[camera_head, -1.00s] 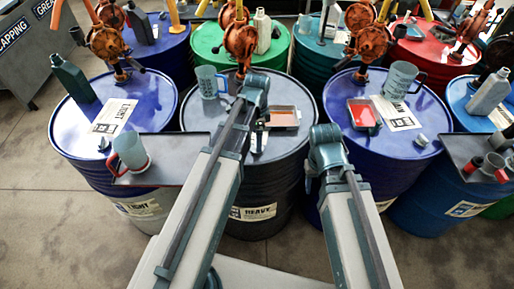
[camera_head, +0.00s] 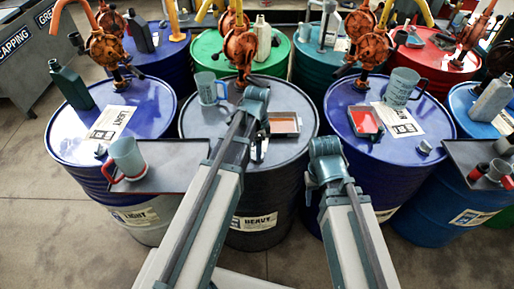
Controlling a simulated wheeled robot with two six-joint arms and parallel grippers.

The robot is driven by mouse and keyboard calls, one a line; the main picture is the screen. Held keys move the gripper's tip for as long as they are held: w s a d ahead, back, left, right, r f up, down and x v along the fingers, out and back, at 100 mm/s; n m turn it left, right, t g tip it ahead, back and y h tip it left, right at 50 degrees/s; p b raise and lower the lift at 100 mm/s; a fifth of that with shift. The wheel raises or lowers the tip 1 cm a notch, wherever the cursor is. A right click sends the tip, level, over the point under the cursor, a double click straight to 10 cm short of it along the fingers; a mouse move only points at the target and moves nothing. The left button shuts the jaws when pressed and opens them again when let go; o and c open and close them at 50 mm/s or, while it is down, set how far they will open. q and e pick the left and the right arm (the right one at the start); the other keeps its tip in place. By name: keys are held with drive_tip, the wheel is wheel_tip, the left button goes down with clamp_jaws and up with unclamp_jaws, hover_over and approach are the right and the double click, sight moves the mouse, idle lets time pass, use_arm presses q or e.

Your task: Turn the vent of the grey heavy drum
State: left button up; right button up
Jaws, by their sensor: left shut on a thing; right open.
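The grey heavy drum (camera_head: 205,125) stands in the middle with a HEAVY label on its front. An orange pump rises from the back of its lid. My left gripper (camera_head: 257,150) is low over the front of that lid. It is shut on what appears to be the vent, which my wrist and fingers mostly hide. How far the vent is turned cannot be seen. My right gripper (camera_head: 313,186) is open, by the drum's front right side. Its fingers are largely hidden behind my own arm.
A grey-blue jug (camera_head: 208,90) and a red tray (camera_head: 284,123) stand on the drum's lid. A shelf (camera_head: 165,178) with a red-handled jug (camera_head: 126,157) juts in at left. Blue drums (camera_head: 65,135) (camera_head: 350,140) flank it closely.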

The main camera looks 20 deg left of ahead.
use_arm(q)
drive_tip(key=shift+c, duration=0.4)
drive_tip(key=shift+n, duration=0.3)
drive_tip(key=n, duration=0.3)
drive_tip(key=shift+n, duration=0.4)
drive_tip(key=n, duration=0.9)
drive_tip(key=shift+n, duration=2.2)
drive_tip(key=o, duration=1.4)
